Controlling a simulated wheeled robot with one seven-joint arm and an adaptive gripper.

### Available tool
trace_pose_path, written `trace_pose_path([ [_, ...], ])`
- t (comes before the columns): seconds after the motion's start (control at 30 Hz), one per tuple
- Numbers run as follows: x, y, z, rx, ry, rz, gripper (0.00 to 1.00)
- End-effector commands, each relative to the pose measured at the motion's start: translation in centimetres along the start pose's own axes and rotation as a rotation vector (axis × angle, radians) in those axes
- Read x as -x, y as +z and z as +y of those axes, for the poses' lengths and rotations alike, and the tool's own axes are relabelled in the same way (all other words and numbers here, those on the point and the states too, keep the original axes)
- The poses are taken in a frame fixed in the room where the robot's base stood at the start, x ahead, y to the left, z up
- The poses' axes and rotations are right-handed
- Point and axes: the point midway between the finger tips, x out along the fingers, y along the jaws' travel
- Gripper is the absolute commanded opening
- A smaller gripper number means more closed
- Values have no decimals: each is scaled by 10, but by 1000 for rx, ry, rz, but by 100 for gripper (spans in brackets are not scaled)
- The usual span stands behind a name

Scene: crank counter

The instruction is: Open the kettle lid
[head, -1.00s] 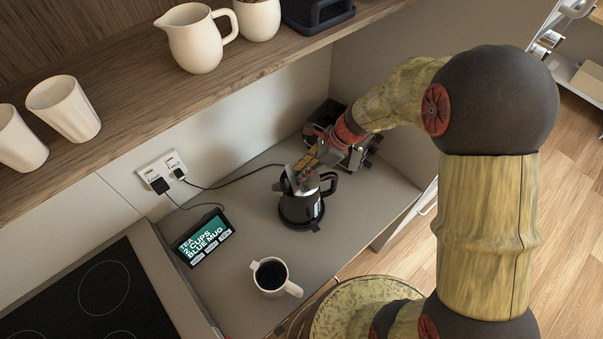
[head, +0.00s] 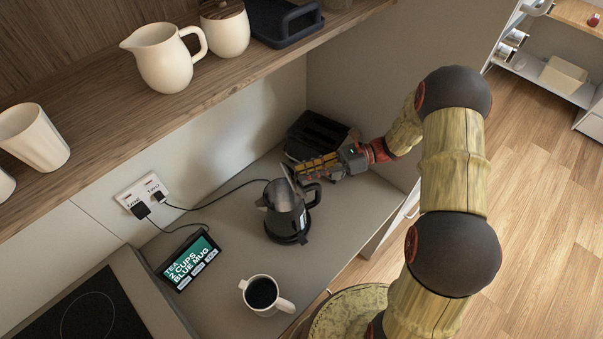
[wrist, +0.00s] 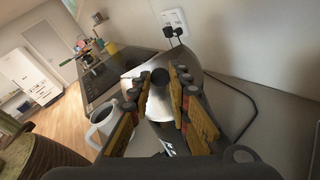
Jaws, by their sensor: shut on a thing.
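The black kettle (head: 288,218) stands upright on the counter, its handle to the right and its silver spout to the left. Its silver lid (head: 288,177) is tilted up steeply above the kettle's top. My gripper (head: 300,172) reaches in from the right, its fingertips at the lid. In the wrist view the fingers (wrist: 160,80) sit on either side of a dark round knob, with the shiny lid (wrist: 212,88) behind it. The gripper is shut on the lid; the fingers partly hide it and the kettle's opening.
A white mug (head: 262,293) with dark liquid stands in front of the kettle. A small screen (head: 188,262) and a hob (head: 85,312) are to the left. A black toaster (head: 316,135) is behind. A wooden shelf (head: 190,100) overhangs the counter; a cable runs to the outlet (head: 142,190).

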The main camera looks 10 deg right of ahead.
Motion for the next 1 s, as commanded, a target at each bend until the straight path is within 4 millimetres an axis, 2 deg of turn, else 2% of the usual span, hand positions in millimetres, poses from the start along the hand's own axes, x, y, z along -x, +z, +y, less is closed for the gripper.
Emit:
trace_pose_path([
  [0.4, 12, -7, -4, -34, 77, -176, 0],
  [0.97, 13, -8, -4, -41, 90, -201, 0],
  [1.0, 13, -8, -4, -41, 90, -201, 20],
])
